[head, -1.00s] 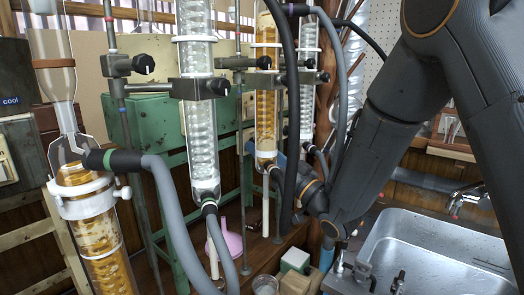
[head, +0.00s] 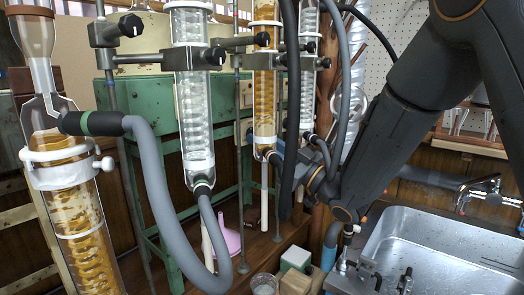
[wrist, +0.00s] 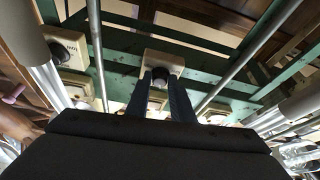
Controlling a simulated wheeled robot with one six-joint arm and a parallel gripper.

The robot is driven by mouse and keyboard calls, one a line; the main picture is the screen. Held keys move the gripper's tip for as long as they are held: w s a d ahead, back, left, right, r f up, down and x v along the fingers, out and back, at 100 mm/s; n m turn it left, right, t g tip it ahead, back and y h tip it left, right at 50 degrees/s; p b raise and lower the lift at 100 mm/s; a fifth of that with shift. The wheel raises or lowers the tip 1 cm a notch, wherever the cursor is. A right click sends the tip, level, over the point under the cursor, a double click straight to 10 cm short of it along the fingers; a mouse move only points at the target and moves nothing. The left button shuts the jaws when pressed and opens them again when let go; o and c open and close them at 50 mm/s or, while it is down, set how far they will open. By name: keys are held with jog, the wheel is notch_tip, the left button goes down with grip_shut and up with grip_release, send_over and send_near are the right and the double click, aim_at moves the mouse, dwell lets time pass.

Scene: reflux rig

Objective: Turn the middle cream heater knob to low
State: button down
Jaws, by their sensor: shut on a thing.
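In the wrist view a cream heater box (wrist: 163,58) sits in the middle under the green frame, with a dark round knob (wrist: 158,77) on its face. My gripper (wrist: 163,84) has its two dark fingers on either side of this knob and is shut on it. The knob's mark and its setting are hidden or too small to read. A second cream heater (wrist: 66,46) with a dark knob shows to the left.
Glass columns (head: 196,110) on clamps, grey hoses (head: 160,190) and a black hose hang close to my arm. A metal sink (head: 440,245) is at the right. A pink funnel (head: 228,240) and small blocks (head: 295,258) stand on the wooden bench. Metal rods (wrist: 97,45) flank the middle heater.

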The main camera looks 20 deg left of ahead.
jog(key=shift+n, duration=0.3)
jog(key=c, duration=1.6)
grip_release()
jog(key=shift+o, duration=0.2)
jog(key=b+v, duration=0.1)
jog(key=v, duration=0.6)
jog(key=shift+d+f, duration=0.15)
jog(key=shift+d, duration=0.25)
